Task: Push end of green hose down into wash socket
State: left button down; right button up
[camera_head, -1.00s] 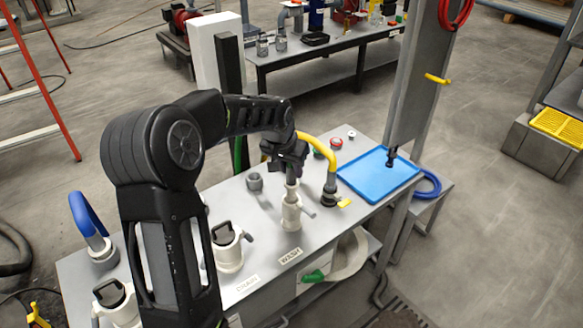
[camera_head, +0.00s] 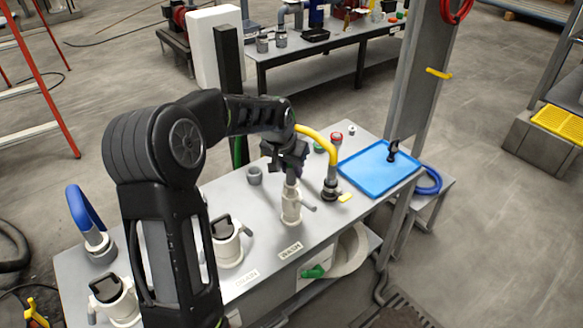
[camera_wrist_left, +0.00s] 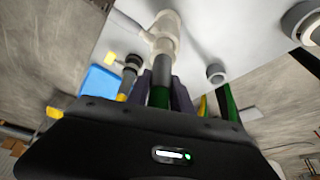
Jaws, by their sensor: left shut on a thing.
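My left gripper (camera_head: 290,165) is above the white wash socket (camera_head: 291,207), which has a grey side lever. It is shut on the end of the green hose. In the left wrist view the fingers (camera_wrist_left: 160,92) grip beside a green band, and the grey hose end (camera_wrist_left: 162,72) points at the wash socket (camera_wrist_left: 164,40). The tip meets the socket's mouth; how deep it sits I cannot tell. The green hose (camera_head: 238,152) shows partly behind my arm. The WASH label (camera_head: 290,250) is in front. My right gripper is not in view.
A yellow hose (camera_head: 320,139) on a dark coupling stands close right of the socket. A small grey cup (camera_head: 254,175) is on its left. A blue tray (camera_head: 360,177) lies farther right. Another white socket (camera_head: 227,245) is at the front left, by my arm.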

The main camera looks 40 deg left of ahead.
pick_arm(q)
jog(key=shift+f+b, duration=0.9)
jog(key=shift+f, duration=0.3)
jog(key=c, duration=1.1)
grip_release()
jog(key=shift+o, duration=0.2)
jog(key=v, duration=0.8)
jog(key=shift+w+b, duration=0.1)
jog(key=shift+b, duration=0.3)
